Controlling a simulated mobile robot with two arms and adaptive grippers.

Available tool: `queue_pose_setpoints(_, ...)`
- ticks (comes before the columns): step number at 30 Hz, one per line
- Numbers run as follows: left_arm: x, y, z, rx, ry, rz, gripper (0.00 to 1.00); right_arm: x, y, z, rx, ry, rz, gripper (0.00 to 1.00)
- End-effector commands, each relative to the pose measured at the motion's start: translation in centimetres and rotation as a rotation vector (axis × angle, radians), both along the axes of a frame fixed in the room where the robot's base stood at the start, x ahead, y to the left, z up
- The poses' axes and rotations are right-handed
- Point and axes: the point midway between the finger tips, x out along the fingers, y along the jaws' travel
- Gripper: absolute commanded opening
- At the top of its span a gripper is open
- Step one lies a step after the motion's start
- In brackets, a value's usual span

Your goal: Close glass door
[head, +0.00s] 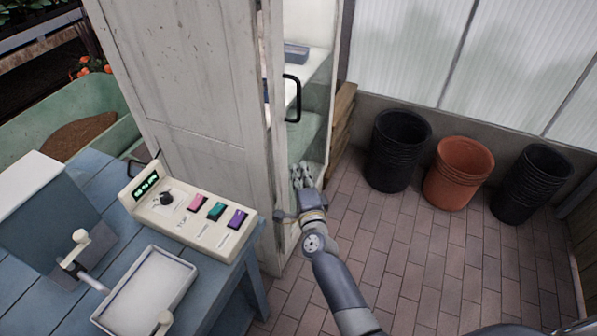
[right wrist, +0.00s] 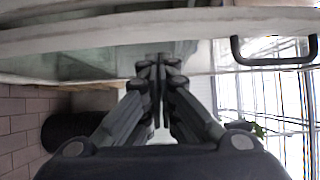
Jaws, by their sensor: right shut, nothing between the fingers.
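The glass door (head: 277,70) belongs to a tall white, weathered wooden cabinet (head: 185,75). Its black bar handle (head: 292,98) shows above my right gripper. White shelves and pale green glass show beside the handle; I cannot tell exactly how far the door stands open. My right gripper (head: 302,172) is shut and empty, low beside the door's edge and below the handle. In the right wrist view its closed fingertips (right wrist: 159,62) point at the pale frame and glass, with the handle (right wrist: 275,62) off to the right. Contact is unclear. My left gripper is not in view.
A blue table (head: 205,262) with a button panel (head: 188,212) and a tray (head: 147,290) stands at left. Black pots (head: 398,150), orange pots (head: 457,172) and more black pots (head: 531,182) line the back wall. The brick floor (head: 425,250) between is clear.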

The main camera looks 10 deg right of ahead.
Motion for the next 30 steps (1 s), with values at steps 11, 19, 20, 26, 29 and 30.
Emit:
queue_pose_setpoints(11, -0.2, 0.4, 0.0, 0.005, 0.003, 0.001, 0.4, -1.0, 0.1, -0.1, 0.001, 0.001, 0.0, 0.0)
queue_pose_setpoints(19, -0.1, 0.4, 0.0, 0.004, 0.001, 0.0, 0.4, -5.5, 0.2, -0.1, 0.001, 0.002, 0.0, 0.0)
queue_pose_setpoints(20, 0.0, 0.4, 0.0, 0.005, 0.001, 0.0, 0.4, -6.1, 0.3, -0.1, 0.001, 0.003, 0.0, 0.0)
queue_pose_setpoints(26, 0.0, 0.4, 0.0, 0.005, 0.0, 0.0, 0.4, -9.4, 0.4, -0.1, -0.001, 0.002, 0.0, 0.0)
queue_pose_setpoints(29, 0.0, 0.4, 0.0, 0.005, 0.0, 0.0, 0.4, -10.7, 0.5, -0.1, -0.001, 0.001, -0.001, 0.0)
queue_pose_setpoints(30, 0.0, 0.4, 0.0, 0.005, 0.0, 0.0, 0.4, -11.0, 0.5, 0.0, -0.001, 0.0, 0.0, 0.0)
